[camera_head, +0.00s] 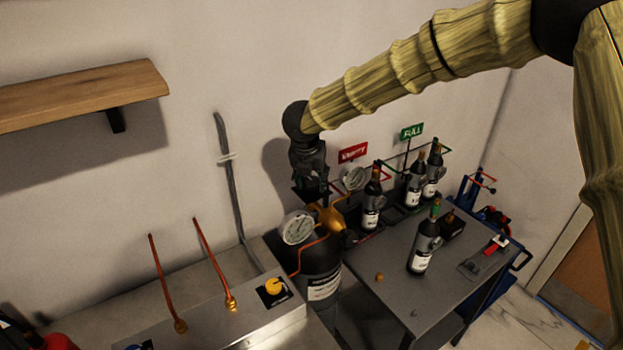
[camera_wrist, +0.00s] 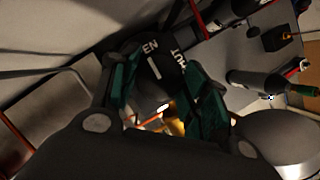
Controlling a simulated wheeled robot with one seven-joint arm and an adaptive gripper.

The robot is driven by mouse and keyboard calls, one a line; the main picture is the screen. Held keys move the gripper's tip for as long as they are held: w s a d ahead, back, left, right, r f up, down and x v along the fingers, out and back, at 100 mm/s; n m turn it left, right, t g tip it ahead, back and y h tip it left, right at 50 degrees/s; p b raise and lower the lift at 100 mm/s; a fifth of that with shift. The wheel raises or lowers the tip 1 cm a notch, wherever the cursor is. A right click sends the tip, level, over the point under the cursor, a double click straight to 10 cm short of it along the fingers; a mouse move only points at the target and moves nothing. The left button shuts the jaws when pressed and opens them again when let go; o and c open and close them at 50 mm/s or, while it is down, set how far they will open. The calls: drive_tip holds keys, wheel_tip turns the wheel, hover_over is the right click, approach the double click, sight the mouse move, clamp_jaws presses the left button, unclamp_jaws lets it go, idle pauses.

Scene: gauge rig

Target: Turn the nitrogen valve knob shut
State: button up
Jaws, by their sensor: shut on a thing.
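The black nitrogen valve knob (camera_wrist: 154,82) is in the wrist view, with a white pointer line on its face. Partly covered white letters, "EN" and what looks like "UT", stand on either side of the line. My gripper (camera_wrist: 165,104) is shut on the knob, one green-padded finger on each side. In the head view my gripper (camera_head: 311,188) points down over the brass valve body (camera_head: 327,217) on top of a dark cylinder (camera_head: 320,280). The knob is hidden there behind my gripper.
Two round gauges, one at the left (camera_head: 298,227) and one at the right (camera_head: 354,179), sit close to my gripper. Several bottles stand on the grey table (camera_head: 390,290) at the right. A steel box with a yellow knob (camera_head: 275,286) is in front at the left. A wooden shelf (camera_head: 80,95) juts from the wall.

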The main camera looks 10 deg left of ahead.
drive_tip(key=shift+m, duration=0.3)
drive_tip(key=m+h+b, duration=0.1)
drive_tip(key=m+b, duration=0.1)
drive_tip(key=shift+a+f+m+b, duration=0.1)
drive_tip(key=shift+m+b, duration=0.2)
drive_tip(key=shift+m, duration=0.1)
drive_tip(key=m+h+b, duration=0.1)
drive_tip(key=m, duration=0.1)
drive_tip(key=m+g+h+b, duration=0.1)
drive_tip(key=m, duration=0.2)
drive_tip(key=shift+w+a+b, duration=0.1)
drive_tip(key=shift+b, duration=0.25)
drive_tip(key=m, duration=0.2)
drive_tip(key=m+g+h+b, duration=0.1)
drive_tip(key=m, duration=0.1)
drive_tip(key=shift+w+m+g+b, duration=0.1)
drive_tip(key=shift+m+g+b, duration=0.2)
drive_tip(key=shift+m, duration=0.1)
drive_tip(key=shift+w+r+m+g+b, duration=0.15)
drive_tip(key=shift+m+g+b, duration=0.55)
drive_tip(key=shift+m, duration=1.6)
drive_tip(key=shift+r, duration=0.1)
drive_tip(key=o, duration=1)
drive_tip(key=shift+h, duration=0.3)
drive_tip(key=shift+a, duration=0.1)
